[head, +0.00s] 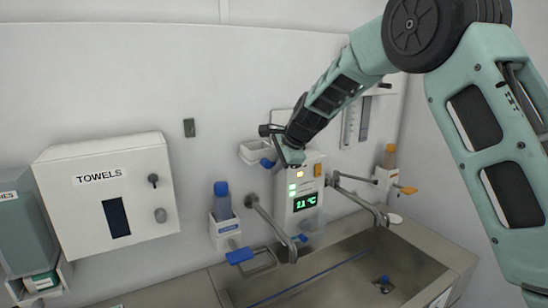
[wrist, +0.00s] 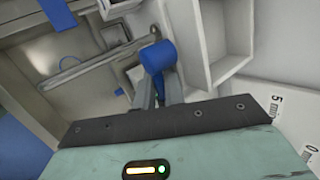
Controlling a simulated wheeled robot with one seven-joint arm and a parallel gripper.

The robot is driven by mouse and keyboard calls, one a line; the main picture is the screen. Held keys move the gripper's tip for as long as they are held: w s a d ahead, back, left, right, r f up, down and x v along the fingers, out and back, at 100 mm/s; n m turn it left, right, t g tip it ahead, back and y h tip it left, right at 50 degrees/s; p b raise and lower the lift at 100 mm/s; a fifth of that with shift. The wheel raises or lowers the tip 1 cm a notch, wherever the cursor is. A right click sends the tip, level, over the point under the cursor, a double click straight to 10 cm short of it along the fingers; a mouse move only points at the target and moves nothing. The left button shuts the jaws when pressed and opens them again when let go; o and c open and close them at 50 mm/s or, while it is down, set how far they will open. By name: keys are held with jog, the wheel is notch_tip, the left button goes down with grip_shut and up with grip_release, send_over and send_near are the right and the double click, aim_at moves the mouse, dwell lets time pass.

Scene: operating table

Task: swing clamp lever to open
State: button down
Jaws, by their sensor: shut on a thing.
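A blue rounded piece (wrist: 158,57), which looks like the grip of the clamp lever, lies between my gripper's (wrist: 163,88) two grey fingers in the wrist view. The fingers are shut on it. In the head view a small blue piece (head: 267,163) shows just left of my gripper (head: 288,160), below a white holder. My gripper is at the wall, directly above the unit with the green display (head: 305,201). The clamp's body and the lever's pivot cannot be made out, and my gripper hides part of this area.
A metal sink (head: 345,265) lies below, with bent taps (head: 272,225) (head: 355,200) on both sides of the display unit. A blue-capped bottle (head: 222,202) and a towel dispenser (head: 108,190) are at the left. A white open holder (head: 254,152) sits close to my gripper.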

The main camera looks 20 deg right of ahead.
jog(key=shift+d+r+h+p, duration=0.1)
jog(key=shift+d+h+p, duration=0.3)
